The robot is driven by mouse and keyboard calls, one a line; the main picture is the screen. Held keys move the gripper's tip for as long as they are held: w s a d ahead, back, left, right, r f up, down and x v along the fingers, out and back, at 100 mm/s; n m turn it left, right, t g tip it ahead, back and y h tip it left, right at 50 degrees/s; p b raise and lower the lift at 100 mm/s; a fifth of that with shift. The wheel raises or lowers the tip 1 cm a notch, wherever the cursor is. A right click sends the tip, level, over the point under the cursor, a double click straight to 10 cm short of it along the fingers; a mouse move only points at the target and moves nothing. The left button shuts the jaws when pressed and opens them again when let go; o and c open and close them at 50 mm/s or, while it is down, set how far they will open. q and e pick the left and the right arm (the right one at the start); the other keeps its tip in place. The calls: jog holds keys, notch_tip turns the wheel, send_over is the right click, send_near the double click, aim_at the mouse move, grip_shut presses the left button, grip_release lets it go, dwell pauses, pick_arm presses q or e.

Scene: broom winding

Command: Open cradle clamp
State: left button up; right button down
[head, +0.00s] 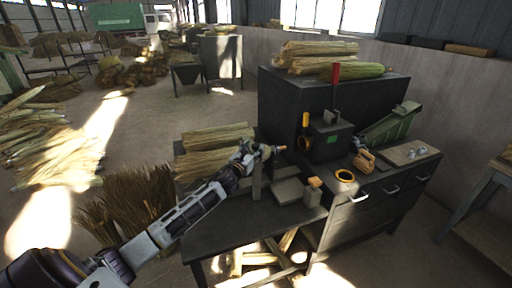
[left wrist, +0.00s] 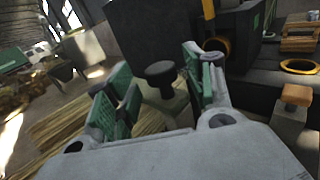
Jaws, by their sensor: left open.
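My left gripper (head: 258,151) is open above the dark bench (head: 215,243). In the left wrist view, its green-padded fingers (left wrist: 160,88) stand apart. A black round knob (left wrist: 160,72) on a grey post (left wrist: 168,104) shows in the gap between them. I see no clear contact, and the depth between fingers and knob is hard to tell. The grey post (head: 257,186) stands under the gripper in the head view. A low grey block (head: 288,191) and a block with an orange top (head: 314,183) sit to its right. I cannot tell which part is the clamp. My right gripper is not in view.
A dark machine box (head: 330,140) with a yellow handle and a red lever (head: 336,72) stands behind to the right. A yellow ring (head: 346,176) lies on the drawer cabinet (head: 365,215). Straw bundles (head: 215,138) lie behind the gripper. The bench's front left is clear.

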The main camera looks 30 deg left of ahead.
pick_arm(q)
jog(key=shift+w+a, duration=0.1)
jog(key=shift+w, duration=1.35)
grip_shut()
